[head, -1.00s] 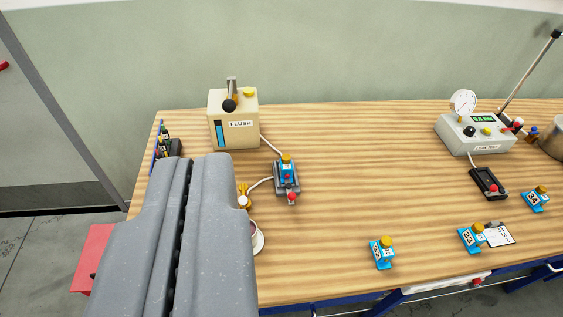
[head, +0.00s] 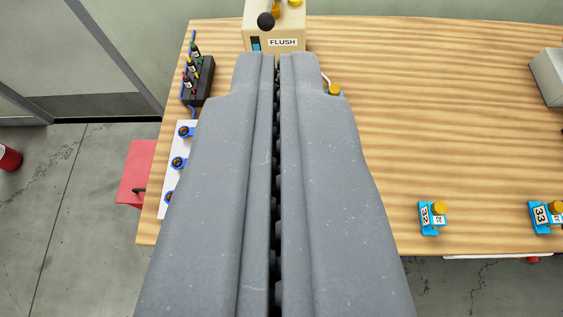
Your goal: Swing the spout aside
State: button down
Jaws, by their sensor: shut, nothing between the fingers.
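The cream FLUSH box (head: 278,25) stands at the top edge of the head view, cut off by the frame. A black ball knob (head: 266,21) shows in front of its upper part; I cannot tell whether this is the end of the spout. My gripper (head: 277,60) fills the middle of the view. Its two grey fingers lie side by side with nothing held between them. The fingertips appear just below the FLUSH label in the picture; I cannot tell whether they touch the box. The fingers hide the table in front of the box.
A yellow-capped fitting (head: 334,90) with a white hose shows just right of my fingers. A black rack (head: 197,80) with several small bottles and a white strip with blue rings (head: 180,147) lie left. Blue blocks 32 (head: 431,218) and 33 (head: 546,217) stand right. The right-hand tabletop (head: 430,120) is largely clear.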

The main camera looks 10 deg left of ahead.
jog(key=w+d+f+g+y+p, duration=0.1)
jog(key=w+d+f+g+p, duration=0.1)
jog(key=f, duration=0.7)
jog(key=w+d+f+g+y+p, duration=0.1)
jog(key=w+d+f+g+p, duration=0.1)
jog(key=w+f, duration=0.4)
jog(key=w+d+f+m+g+y+p, duration=0.1)
jog(key=w+d+f+g+p, duration=0.2)
jog(key=f, duration=0.9)
jog(key=shift+w+f+g+p, duration=0.25)
jog(key=shift+w+g+p, duration=0.35)
jog(key=shift+p, duration=0.5)
jog(key=shift+a, duration=0.1)
jog(key=w+a+f+p, duration=0.1)
jog(key=w+a+f, duration=0.4)
jog(key=a+f, duration=0.2)
jog(key=shift+a+f, duration=0.2)
jog(key=shift+f, duration=0.85)
